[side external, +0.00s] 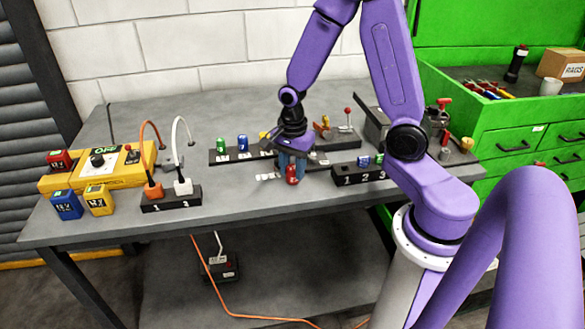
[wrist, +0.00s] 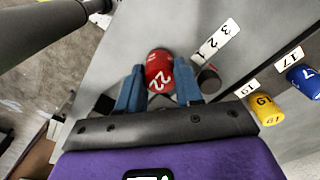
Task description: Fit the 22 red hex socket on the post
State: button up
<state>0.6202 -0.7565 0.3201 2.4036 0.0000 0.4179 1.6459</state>
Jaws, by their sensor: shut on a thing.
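The red hex socket (side external: 292,174), marked 22, is between the blue fingers of my gripper (side external: 291,161), low over the grey bench. In the wrist view the red socket (wrist: 159,70) shows its number toward the camera, and my gripper (wrist: 160,92) is shut on it. A short dark round piece (wrist: 209,79) stands just right of the fingers in the wrist view; it may be a post, but I cannot tell for certain. White number labels (wrist: 216,40) lie beside it. The socket's lower end and any contact with the bench are unclear.
A dark rail (side external: 225,157) behind my gripper carries green, blue and yellow sockets. Yellow 19 (wrist: 265,108) and blue 17 (wrist: 303,80) are close on the right. A black numbered block (side external: 355,178) is right of my gripper; a cable block (side external: 171,202) is left.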

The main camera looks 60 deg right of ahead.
jog(key=shift+r, duration=0.35)
jog(key=shift+r, duration=1.75)
jog(key=shift+w, duration=0.1)
jog(key=w+d+r, duration=0.3)
jog(key=w+d, duration=0.2)
jog(key=d, duration=0.1)
jog(key=w+d+r, duration=0.3)
jog(key=w+d, duration=0.2)
jog(key=d, duration=0.2)
jog(key=shift+m, duration=0.4)
jog(key=shift+w+a+f, duration=0.1)
jog(key=shift+f, duration=1.45)
jog(key=shift+a+f, duration=0.1)
jog(key=shift+f, duration=1.45)
jog(key=shift+f, duration=1.7)
jog(key=o, duration=1.4)
